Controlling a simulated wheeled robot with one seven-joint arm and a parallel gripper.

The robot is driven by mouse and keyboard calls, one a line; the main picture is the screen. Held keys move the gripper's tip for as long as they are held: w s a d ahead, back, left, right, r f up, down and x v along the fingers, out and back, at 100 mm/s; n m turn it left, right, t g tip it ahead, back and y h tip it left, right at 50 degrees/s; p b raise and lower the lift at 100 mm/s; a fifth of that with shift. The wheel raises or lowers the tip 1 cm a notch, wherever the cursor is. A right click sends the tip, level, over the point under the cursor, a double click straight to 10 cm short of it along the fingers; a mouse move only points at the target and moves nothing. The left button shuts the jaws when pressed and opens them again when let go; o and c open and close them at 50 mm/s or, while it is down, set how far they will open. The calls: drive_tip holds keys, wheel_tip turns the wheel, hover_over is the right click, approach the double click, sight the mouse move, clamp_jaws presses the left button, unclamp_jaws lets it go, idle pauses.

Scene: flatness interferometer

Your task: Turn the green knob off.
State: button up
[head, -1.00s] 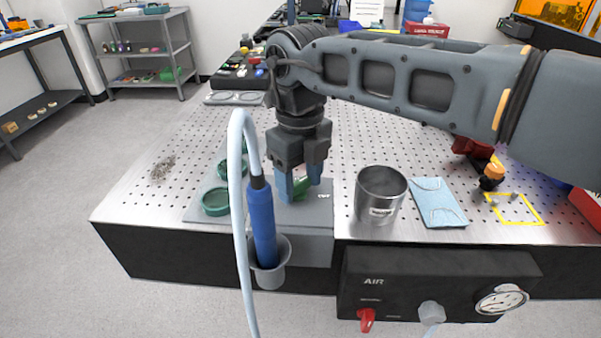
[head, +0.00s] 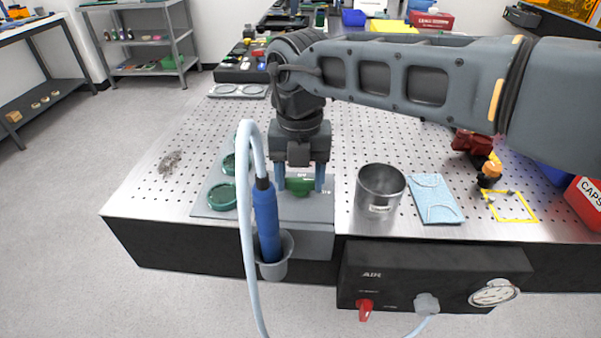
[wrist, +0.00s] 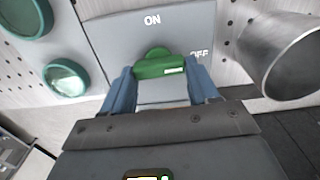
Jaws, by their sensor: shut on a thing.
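The green knob (head: 299,187) sits on a grey panel (head: 305,210) at the front of the perforated table. In the wrist view the knob (wrist: 160,67) is a bar lying nearly crosswise, with a white mark near its right end. "ON" is printed above it and "OFF" to its right, and the marked end points right, toward the OFF side. My gripper (head: 300,180) is over the panel, pointing down, its two blue fingers at the two ends of the bar. In the wrist view the gripper (wrist: 160,88) is shut on the knob.
Round green-rimmed parts (head: 222,197) stand left of the knob. A blue-handled tool (head: 266,220) with a pale hose stands in a holder in front. A metal cup (head: 380,192) and blue cloth (head: 435,199) lie right. An AIR box (head: 435,275) hangs on the front.

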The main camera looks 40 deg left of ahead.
sight(300, 182)
drive_tip(key=shift+m, duration=0.4)
drive_tip(key=o, duration=1.1)
drive_tip(key=shift+c, duration=0.2)
drive_tip(key=shift+r+b, duration=0.5)
drive_tip(key=shift+r, duration=3.4)
